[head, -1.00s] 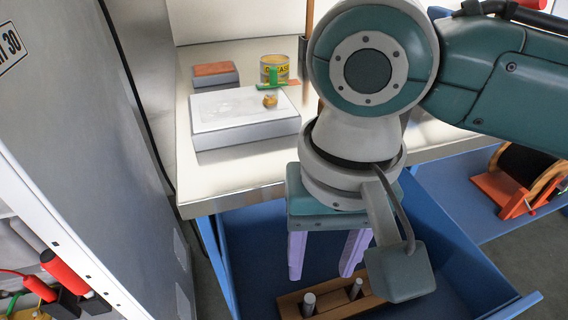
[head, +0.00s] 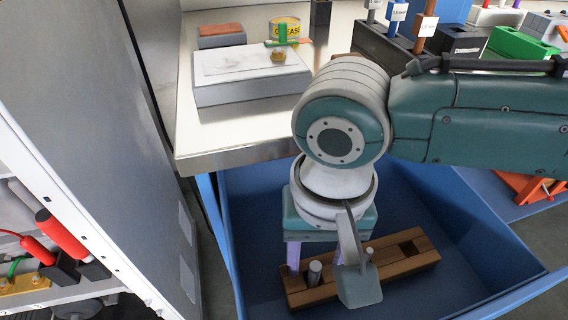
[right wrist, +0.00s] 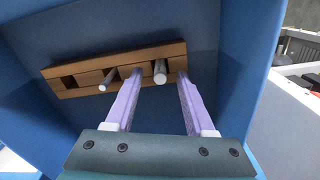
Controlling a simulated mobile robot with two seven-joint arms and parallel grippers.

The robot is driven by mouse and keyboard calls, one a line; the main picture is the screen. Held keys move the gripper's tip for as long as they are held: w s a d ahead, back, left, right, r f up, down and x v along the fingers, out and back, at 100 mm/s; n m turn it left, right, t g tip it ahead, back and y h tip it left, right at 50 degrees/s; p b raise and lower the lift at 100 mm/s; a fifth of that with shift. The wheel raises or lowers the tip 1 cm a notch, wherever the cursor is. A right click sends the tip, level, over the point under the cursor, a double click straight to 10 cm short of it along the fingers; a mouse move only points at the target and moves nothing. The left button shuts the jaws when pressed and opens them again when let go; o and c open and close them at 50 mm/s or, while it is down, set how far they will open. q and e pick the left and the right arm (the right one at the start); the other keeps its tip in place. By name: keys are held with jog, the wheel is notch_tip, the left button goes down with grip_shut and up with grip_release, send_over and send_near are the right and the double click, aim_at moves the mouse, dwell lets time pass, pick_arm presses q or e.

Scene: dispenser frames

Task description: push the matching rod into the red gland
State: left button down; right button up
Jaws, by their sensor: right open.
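A brown wooden block (head: 411,264) with square slots lies in the blue drawer. Two grey metal rods stand in it: one (head: 315,272) at its left and one (head: 368,253) nearer its middle. In the right wrist view, the thinner rod (right wrist: 108,80) is left of the thicker rod (right wrist: 160,70). My right gripper (right wrist: 160,77) is open, its lavender fingers pointing down at the block. The thicker rod shows between the fingers; the thinner one is outside the left finger. Contact cannot be told. I cannot make out a red gland. My left gripper is out of view.
The blue drawer walls (head: 455,215) surround the block. On the bench above are a grey block with a white top (head: 235,90), a grease tin (head: 285,28) and a red-topped block (head: 221,36). Labelled dark holders (head: 385,45) stand at the back right. A grey cabinet is at left.

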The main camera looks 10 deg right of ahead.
grip_shut()
dwell(0.3)
dwell(0.3)
